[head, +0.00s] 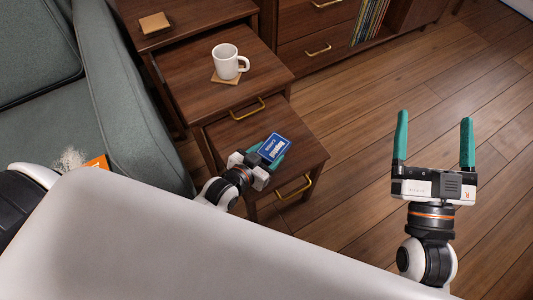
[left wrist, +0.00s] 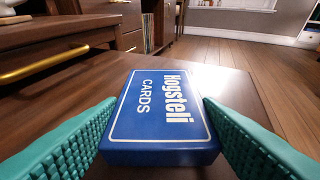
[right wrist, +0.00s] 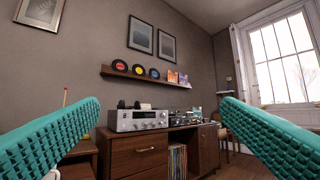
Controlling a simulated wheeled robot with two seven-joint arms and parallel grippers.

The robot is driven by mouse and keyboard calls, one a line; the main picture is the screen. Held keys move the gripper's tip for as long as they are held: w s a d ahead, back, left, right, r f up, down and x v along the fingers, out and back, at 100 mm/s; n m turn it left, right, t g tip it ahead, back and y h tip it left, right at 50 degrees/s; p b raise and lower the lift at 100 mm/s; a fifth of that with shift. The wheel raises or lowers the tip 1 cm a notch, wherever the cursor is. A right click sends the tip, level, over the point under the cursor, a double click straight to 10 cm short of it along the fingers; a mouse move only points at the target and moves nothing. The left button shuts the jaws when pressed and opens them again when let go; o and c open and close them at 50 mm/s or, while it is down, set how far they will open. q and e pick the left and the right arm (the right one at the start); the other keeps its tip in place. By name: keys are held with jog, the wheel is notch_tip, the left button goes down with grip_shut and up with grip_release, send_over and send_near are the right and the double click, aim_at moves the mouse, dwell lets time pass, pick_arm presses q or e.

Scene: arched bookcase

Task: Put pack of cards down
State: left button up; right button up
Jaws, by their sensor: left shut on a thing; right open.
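The pack of cards (head: 273,149) is a blue box with white lettering. It is over the top of the lowest nesting table (head: 306,152) in the head view. My left gripper (head: 268,157) is shut on it, with one teal finger on each side. In the left wrist view the pack (left wrist: 160,112) lies flat between the fingers, low over the brown tabletop (left wrist: 240,90); whether it touches the wood I cannot tell. My right gripper (head: 433,140) is open and empty above the floor, and its spread fingers also show in the right wrist view.
A white mug (head: 226,62) stands on a coaster on the middle table (head: 190,90). Stacked coasters (head: 154,24) lie on the highest table. A green-grey sofa (head: 125,110) is at left. A cabinet with records (head: 369,22) stands behind. The wooden floor at right is clear.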

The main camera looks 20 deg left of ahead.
pick_arm(q)
jog(key=o, duration=1)
jog(key=shift+f, duration=0.1)
pick_arm(e)
jog(key=shift+r, duration=0.1)
